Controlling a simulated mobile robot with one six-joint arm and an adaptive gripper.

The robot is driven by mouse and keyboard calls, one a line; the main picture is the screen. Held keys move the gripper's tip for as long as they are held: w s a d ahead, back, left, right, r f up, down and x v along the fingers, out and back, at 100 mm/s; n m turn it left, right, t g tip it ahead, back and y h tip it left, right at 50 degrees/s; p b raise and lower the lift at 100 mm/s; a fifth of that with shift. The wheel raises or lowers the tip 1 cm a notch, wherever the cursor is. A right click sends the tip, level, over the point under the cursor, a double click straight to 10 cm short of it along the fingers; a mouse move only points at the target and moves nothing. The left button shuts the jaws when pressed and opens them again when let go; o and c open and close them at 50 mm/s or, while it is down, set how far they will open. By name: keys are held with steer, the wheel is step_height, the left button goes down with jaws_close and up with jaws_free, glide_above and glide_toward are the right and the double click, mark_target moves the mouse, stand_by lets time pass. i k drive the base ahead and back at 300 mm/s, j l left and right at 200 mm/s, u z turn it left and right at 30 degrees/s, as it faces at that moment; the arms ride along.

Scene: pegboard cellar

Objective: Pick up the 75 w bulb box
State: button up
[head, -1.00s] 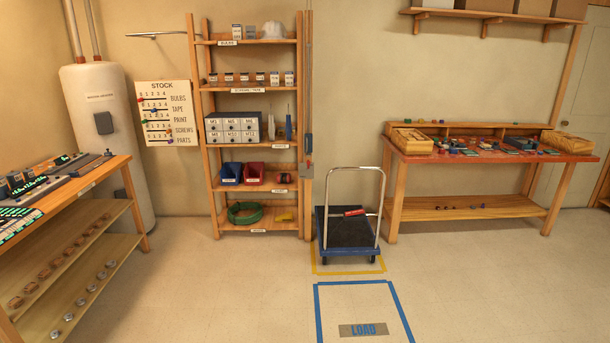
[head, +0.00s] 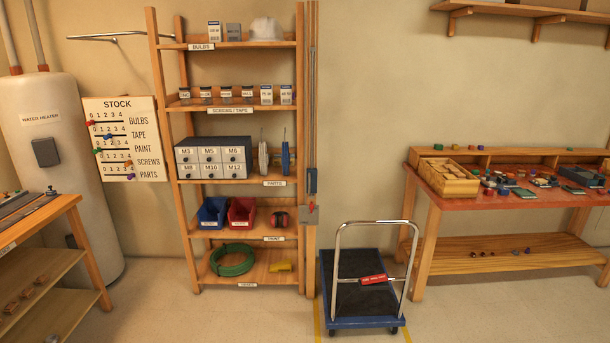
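Several small bulb-type boxes stand on the wooden shelf rack. On the top shelf, labelled BULBS, are a white and blue box (head: 214,31) and a grey box (head: 234,32) beside it. On the shelf below, labelled SCREWS / TAPE, two white and blue boxes stand side by side at the right end, a left one (head: 266,94) and a right one (head: 286,94). The print on the boxes is too small for me to tell which is the 75 w bulb box. My gripper is not in view.
The shelf rack (head: 300,160) also holds a white hard hat (head: 265,29), jars, a drawer cabinet (head: 212,158) and bins. A flat cart (head: 360,322) stands at its front right. A workbench (head: 500,208) is at right, another bench at left. Floor before the rack looks clear.

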mark_target(266, 90)
steer(key=i+u, duration=0.2)
steer(key=i, duration=0.25)
steer(key=i+l+u, duration=0.2)
steer(key=i, duration=0.25)
steer(key=i+l+u, duration=0.15)
steer(key=i, duration=0.35)
steer(key=i+j, duration=0.1)
steer(key=i, duration=0.5)
steer(key=i+j, duration=0.1)
steer(key=i, duration=0.5)
